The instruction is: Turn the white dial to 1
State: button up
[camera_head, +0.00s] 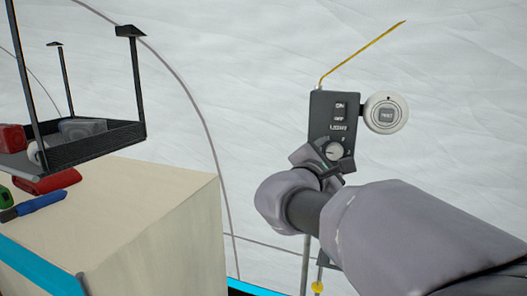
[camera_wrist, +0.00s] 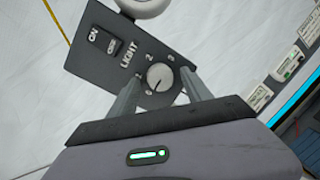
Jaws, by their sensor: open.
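The white dial (camera_head: 334,150) sits low on a dark grey control panel (camera_head: 321,104), under the word LIGHT and an ON/OFF switch (camera_head: 339,112). In the wrist view the dial (camera_wrist: 160,76) shows a pointer line, with numbers printed around it; the line's exact setting is too small to tell. My gripper (camera_head: 330,165) is in front of the panel at the dial. In the wrist view its two fingers (camera_wrist: 160,90) are apart, one on each side of the dial. I cannot tell whether they touch it. My arm hides the panel's lower part in the head view.
A round white device with a TEST button (camera_head: 386,114) is fixed at the panel's right. A yellow wire (camera_head: 360,54) rises from the panel's top. A hanging black shelf (camera_head: 90,140) and a pale box-shaped cabinet (camera_head: 150,215) stand at left. White tent fabric lies behind.

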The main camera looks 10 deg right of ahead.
grip_shut()
jog(key=shift+b, duration=0.35)
jog(key=m+b, duration=0.1)
jog(key=b, duration=0.1)
jog(key=shift+s+f+m+b, duration=0.1)
jog(key=shift+f+m+b, duration=0.1)
jog(key=shift+m+b, duration=0.2)
jog(key=m+b, duration=0.2)
jog(key=b, duration=0.1)
jog(key=shift+m+y, duration=0.3)
jog(key=m+b, duration=0.3)
jog(key=b, duration=0.1)
jog(key=shift+d+r+g+y, duration=0.1)
jog(key=shift+r+g+y, duration=0.05)
jog(key=shift+g+y, duration=0.15)
jog(key=shift+r+m+y+b, duration=0.2)
jog(key=shift+m+y+b, duration=0.1)
jog(key=shift+m+b, duration=1.15)
jog(key=shift+m, duration=0.35)
